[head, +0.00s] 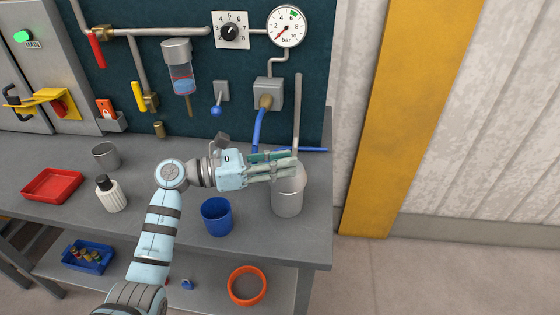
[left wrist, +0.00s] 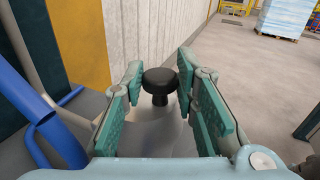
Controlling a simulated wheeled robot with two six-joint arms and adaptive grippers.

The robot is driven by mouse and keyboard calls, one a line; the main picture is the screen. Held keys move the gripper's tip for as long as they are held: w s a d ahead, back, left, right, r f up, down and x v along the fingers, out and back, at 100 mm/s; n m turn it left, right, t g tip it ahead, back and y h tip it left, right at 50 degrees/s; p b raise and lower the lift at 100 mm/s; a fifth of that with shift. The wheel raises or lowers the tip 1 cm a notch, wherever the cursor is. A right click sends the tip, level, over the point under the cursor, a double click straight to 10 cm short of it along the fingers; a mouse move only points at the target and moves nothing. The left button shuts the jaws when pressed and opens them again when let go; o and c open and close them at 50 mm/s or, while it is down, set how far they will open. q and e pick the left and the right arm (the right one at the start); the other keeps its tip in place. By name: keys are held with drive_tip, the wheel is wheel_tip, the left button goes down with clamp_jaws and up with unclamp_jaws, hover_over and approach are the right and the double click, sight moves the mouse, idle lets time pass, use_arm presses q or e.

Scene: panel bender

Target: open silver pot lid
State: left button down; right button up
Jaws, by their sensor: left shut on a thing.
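The silver pot (head: 288,203) stands on the grey bench near its right end. Its rounded lid (head: 300,178) is at the top of the pot, partly hidden by my gripper. My left gripper (head: 291,165) reaches in from the left at the height of the lid's top and is shut on the lid's black knob (left wrist: 160,80). In the left wrist view the knob stands between the finger pads, with the pale lid surface (left wrist: 158,128) below it. I cannot tell whether the lid is lifted at all. My right gripper is not in view.
A blue cup (head: 216,218) stands just left of the pot. A white bottle (head: 110,196), a grey cup (head: 105,155) and a red tray (head: 53,186) are further left. A vertical grey bar (head: 298,105) and a blue hose (head: 260,128) are behind the pot.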

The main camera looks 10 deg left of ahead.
use_arm(q)
drive_tip(key=shift+w+r+n+p, duration=0.4)
drive_tip(key=shift+r+n+p, duration=0.2)
drive_tip(key=shift+r+p, duration=0.1)
drive_tip(key=shift+w+r+n+y+p, duration=0.3)
drive_tip(key=shift+w+n+y+p, duration=0.25)
drive_tip(key=shift+n+p, duration=0.1)
drive_tip(key=shift+w+r+n+g+p, duration=0.2)
drive_tip(key=shift+w+n+g+p, duration=0.2)
drive_tip(key=shift+w+n, duration=0.15)
drive_tip(key=shift+w+r+n+g+y, duration=0.2)
drive_tip(key=shift+w+n+g+y, duration=0.2)
drive_tip(key=shift+w+n, duration=0.45)
